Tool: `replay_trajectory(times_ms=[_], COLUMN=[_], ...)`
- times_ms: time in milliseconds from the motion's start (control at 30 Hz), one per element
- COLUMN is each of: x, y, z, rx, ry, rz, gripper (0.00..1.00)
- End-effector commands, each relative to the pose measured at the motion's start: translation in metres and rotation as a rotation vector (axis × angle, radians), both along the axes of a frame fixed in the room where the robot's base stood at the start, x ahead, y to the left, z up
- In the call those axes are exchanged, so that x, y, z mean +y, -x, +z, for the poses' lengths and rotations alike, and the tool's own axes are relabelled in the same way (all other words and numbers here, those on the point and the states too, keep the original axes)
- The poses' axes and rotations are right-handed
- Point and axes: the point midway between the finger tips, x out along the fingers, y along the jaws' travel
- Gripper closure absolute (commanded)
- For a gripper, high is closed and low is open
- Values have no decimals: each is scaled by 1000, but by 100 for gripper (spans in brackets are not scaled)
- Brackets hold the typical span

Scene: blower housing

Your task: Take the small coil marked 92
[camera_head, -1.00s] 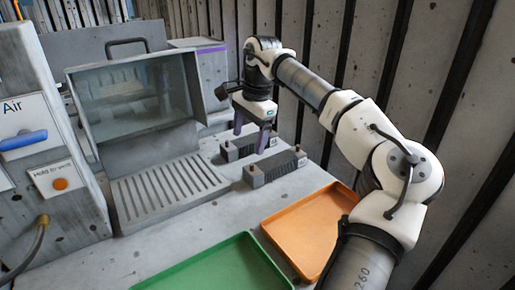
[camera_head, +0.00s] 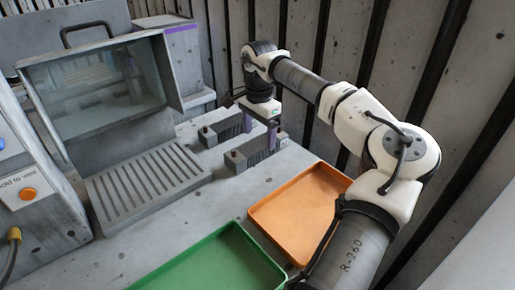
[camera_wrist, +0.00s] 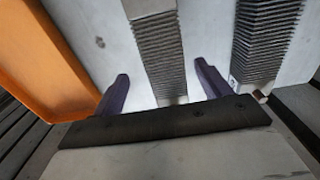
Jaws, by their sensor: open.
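Two dark grey finned coils lie side by side on the grey bench. The front coil (camera_head: 250,154) is nearer the orange tray, and the back coil (camera_head: 222,131) is behind it. My gripper (camera_head: 260,141) is open, pointing down at the right end of the front coil. In the wrist view, the purple fingers of my gripper (camera_wrist: 161,76) stand either side of the front coil (camera_wrist: 160,55), with clear gaps. The back coil (camera_wrist: 262,45) lies outside the right finger. I cannot read a number on either coil; the gripper partly hides their right ends.
The orange tray (camera_head: 254,217) and green tray (camera_head: 190,282) lie at the front of the bench. A grey cabinet with a clear window (camera_head: 95,85) and slotted grate (camera_head: 148,185) stands left. A ribbed wall (camera_head: 340,60) rises behind my arm.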

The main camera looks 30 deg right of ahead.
Motion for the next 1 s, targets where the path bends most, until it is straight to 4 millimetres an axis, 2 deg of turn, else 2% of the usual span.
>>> replay_trajectory(times_ms=[300,567,1000], x=[2,1,2], y=[-5,-5,-5], z=[-42,-48,-47], rx=[1,0,0], ry=[-3,0,0], rz=[1,0,1], gripper=[24,24,81])
